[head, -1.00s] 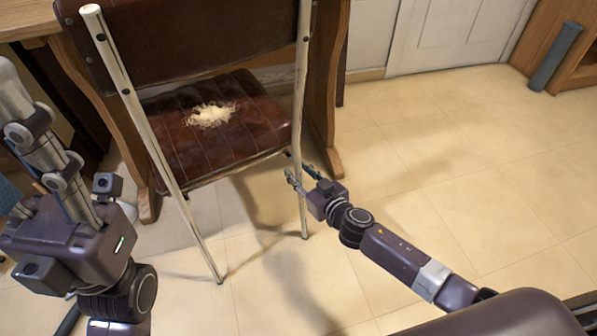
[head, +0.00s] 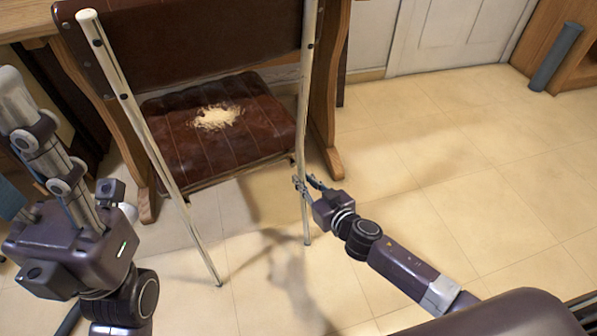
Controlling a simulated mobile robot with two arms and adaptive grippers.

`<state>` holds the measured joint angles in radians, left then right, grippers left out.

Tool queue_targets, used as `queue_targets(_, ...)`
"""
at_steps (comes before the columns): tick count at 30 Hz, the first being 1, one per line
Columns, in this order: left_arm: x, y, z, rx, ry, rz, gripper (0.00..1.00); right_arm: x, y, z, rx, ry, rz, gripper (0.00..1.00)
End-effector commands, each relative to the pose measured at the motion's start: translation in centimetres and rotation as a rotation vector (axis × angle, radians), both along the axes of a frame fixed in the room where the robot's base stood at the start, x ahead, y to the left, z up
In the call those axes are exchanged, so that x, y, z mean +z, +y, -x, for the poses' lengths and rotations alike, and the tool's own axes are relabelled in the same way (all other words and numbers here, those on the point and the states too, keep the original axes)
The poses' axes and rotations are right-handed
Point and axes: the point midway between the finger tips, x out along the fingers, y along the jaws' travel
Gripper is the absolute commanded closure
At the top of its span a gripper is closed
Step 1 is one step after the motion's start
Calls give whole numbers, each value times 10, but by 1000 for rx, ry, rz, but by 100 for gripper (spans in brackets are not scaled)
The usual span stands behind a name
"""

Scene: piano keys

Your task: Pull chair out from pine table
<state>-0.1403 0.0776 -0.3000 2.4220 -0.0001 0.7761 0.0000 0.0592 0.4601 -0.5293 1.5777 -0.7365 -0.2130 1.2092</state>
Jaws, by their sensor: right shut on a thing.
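The chair (head: 201,160) has a dark brown padded seat with a torn pale patch, a brown backrest and light metal legs. It stands at the wooden table (head: 25,25), its back toward me. My right gripper (head: 308,184) is at the chair's right rear leg, below seat height, and is shut on that leg. My left arm shows at the left of the head view, left of the chair's left rear leg; its gripper fingers cannot be made out clearly.
The tiled floor (head: 430,160) to the right of the chair is clear. A grey cylinder (head: 556,57) stands by a wooden cabinet at the top right. A white door (head: 460,35) is at the back. The table's wooden leg (head: 322,110) stands just right of the chair.

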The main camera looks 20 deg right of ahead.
Motion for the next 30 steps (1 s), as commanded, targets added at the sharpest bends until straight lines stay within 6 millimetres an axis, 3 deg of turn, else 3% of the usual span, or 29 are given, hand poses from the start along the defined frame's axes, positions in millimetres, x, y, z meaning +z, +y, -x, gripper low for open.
queue_targets(6,0,0,0,0,0,1,56,-4,-3,18,-1,10,-2,100)
queue_targets(15,0,0,0,0,0,0,56,-5,-5,27,-3,11,-1,100)
queue_targets(30,-1,0,0,-1,4,-2,56,-5,-11,62,-2,12,0,100)
